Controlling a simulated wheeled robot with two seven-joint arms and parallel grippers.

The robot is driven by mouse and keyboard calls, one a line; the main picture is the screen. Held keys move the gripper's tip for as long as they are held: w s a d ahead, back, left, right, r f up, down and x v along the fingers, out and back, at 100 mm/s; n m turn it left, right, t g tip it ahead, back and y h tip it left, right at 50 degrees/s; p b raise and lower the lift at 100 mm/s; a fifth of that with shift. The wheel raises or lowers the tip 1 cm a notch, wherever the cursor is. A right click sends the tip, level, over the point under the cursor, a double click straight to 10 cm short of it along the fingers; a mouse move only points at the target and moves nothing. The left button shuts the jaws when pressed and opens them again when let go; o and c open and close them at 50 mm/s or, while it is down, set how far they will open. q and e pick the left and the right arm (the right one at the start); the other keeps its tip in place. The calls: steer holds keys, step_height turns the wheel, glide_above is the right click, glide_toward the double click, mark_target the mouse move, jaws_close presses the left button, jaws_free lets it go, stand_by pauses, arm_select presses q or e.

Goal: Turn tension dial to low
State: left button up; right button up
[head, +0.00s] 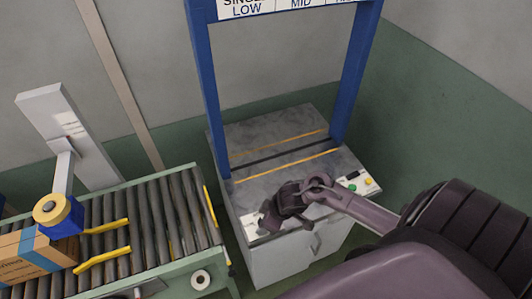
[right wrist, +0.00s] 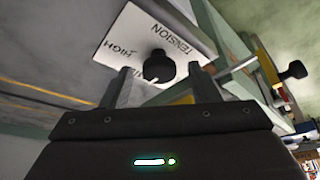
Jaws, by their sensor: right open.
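The tension dial (right wrist: 158,66) is a round black knob on a white label plate (right wrist: 185,38) in the right wrist view. The plate reads TENSION and HIGH, with another word partly hidden behind the dial. My right gripper (right wrist: 160,82) is open, one finger to each side of the dial in the picture; I cannot tell whether they touch it. In the head view my right gripper (head: 273,218) is over the front left corner of the grey machine table (head: 270,130) and hides most of the dial plate. My left gripper is not in view.
A blue frame (head: 203,90) rises from the machine, with a sign (head: 290,5) reading LOW and MID. A button panel (head: 359,182) is at its front right. A roller conveyor (head: 170,215) with a cardboard box (head: 40,255) stands at the left.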

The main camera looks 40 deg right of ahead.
steer(key=c, duration=1)
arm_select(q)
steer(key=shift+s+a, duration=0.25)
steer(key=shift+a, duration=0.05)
arm_select(e)
steer(key=shift+o, duration=0.2)
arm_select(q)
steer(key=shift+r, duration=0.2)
arm_select(e)
steer(key=shift+w+n, duration=0.1)
steer(key=shift+n, duration=0.2)
steer(key=shift+d+r+n+g+p, duration=0.1)
steer(key=shift+n+g+p, duration=0.2)
steer(key=shift+n+p, duration=0.2)
steer(key=n, duration=0.1)
steer(key=n+y, duration=0.1)
steer(key=shift+w+d+n+g, duration=0.15)
steer(key=shift+n+g, duration=0.15)
steer(key=n+g+b, duration=0.1)
steer(key=n, duration=0.2)
steer(key=shift+w+n+y, duration=0.15)
steer(key=shift+n+y, duration=0.15)
steer(key=shift+y, duration=0.1)
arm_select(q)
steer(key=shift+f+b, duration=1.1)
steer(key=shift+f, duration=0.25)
arm_select(e)
steer(key=shift+w+n+g, duration=0.1)
steer(key=shift+n+g, duration=0.8)
steer(key=shift+n, duration=1)
